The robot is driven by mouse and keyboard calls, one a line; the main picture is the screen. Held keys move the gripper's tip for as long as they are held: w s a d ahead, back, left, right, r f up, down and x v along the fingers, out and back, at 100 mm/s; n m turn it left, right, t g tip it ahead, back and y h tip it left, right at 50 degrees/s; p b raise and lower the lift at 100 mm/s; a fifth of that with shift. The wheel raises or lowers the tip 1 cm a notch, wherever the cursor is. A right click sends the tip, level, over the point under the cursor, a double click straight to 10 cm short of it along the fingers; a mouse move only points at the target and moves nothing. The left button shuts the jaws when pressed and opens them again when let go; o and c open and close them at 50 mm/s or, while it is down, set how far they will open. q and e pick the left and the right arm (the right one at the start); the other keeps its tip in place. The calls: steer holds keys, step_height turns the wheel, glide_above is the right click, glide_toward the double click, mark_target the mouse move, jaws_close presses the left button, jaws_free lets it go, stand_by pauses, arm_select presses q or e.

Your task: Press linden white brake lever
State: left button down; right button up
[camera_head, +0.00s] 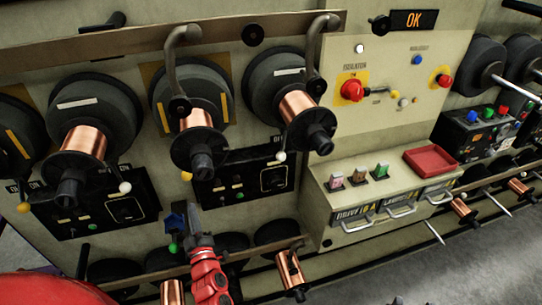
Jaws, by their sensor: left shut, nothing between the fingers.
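A white ball-ended lever (125,187) hangs below the copper spool at left. A second pale ball-ended lever (280,156) is below the spool right of centre. A yellowish ball (186,176) is between them. I cannot read a linden label, so I cannot tell which lever bears that name. My left gripper (193,212) is at lower centre on its red arm, pointing up, shut and empty. In the picture it is below the yellowish ball and right of the white one, apart from both. My right gripper is not in view.
Curved metal handles (179,68) and dark spool hubs (200,157) jut out above. A lower rail with copper spools (291,270) runs below. At right are a red isolator knob (352,89), a red tray (431,160) and an OK display (414,20). Grey floor is open at lower right.

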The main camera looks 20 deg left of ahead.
arm_select(q)
steer(key=w+f+h, duration=0.1)
steer(key=h, duration=0.1)
steer(key=w+d+f+n+h, duration=0.1)
steer(key=w+h, duration=0.1)
steer(key=h, duration=0.1)
steer(key=w+f+n+h, duration=0.1)
steer(key=w+h, duration=0.1)
steer(key=shift+d+f+h, duration=0.35)
steer(key=shift+f+h, duration=0.05)
steer(key=s+d+r+m+t+h, duration=0.1)
steer(key=d+r+m+h, duration=0.1)
steer(key=d+r+h, duration=0.2)
steer(key=s+d+r+m+t+h, duration=0.1)
steer(key=d+r+m+h, duration=0.1)
steer(key=d+r+h, duration=0.3)
step_height(320, 180, up, 7)
steer(key=h, duration=0.4)
steer(key=shift+s+d+f+m+p, duration=0.2)
steer(key=shift+s+m+p, duration=0.1)
steer(key=shift+m, duration=0.1)
steer(key=shift+w, duration=0.1)
